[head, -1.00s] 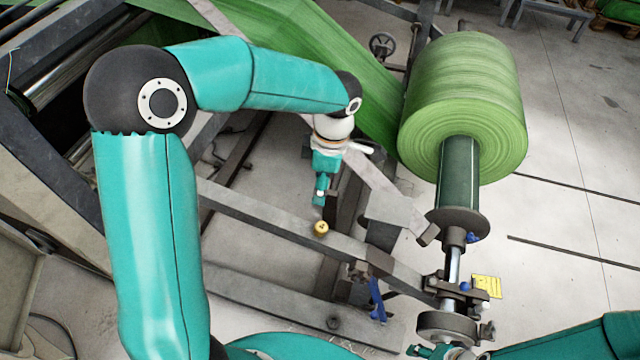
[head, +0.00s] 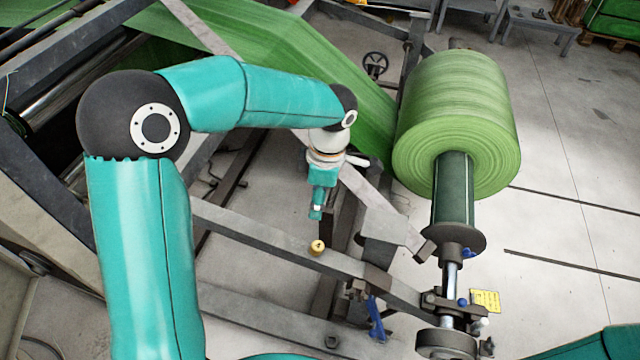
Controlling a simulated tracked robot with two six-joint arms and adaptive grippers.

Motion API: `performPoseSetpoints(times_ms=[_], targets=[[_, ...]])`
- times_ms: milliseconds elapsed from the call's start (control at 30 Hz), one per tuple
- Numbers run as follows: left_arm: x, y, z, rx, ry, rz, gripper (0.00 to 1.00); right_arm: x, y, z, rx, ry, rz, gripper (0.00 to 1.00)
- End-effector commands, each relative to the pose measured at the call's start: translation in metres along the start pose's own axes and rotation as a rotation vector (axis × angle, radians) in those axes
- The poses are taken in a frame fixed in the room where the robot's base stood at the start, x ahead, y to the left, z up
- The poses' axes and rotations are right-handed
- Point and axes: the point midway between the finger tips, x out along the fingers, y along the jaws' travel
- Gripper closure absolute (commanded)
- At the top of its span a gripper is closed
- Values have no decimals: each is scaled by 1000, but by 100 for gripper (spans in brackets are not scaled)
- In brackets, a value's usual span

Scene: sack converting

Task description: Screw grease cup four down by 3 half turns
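Grease cup four (head: 317,247) is a small yellow cap with a dark mark on top. It sits on the grey diagonal frame bar (head: 270,229). My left gripper (head: 316,213) hangs from the teal arm just above and behind the cup in the picture, with a visible gap between them. It looks small and seen from one side, so I cannot tell whether its fingers are open or shut. My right gripper is out of view; only a teal part of my arm shows at the bottom right corner.
A grey bracket (head: 385,228) and a blue lever (head: 376,318) are right of the cup. Open floor lies at the far right.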

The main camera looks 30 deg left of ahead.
Motion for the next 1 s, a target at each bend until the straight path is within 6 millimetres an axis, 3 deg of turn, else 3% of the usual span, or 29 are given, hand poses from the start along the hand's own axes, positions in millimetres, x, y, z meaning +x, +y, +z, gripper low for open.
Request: performPoseSetpoints(times_ms=[167, 600, 800, 1000], targets=[[-21, 1, 1, -1, -2, 4, 40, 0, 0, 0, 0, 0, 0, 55], [-102, 1, 1, 1, -2, 2, 40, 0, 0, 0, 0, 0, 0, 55], [-116, 1, 1, 1, 0, 0, 40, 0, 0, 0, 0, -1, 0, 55], [-116, 0, 0, 1, 0, -1, 40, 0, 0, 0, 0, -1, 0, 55]])
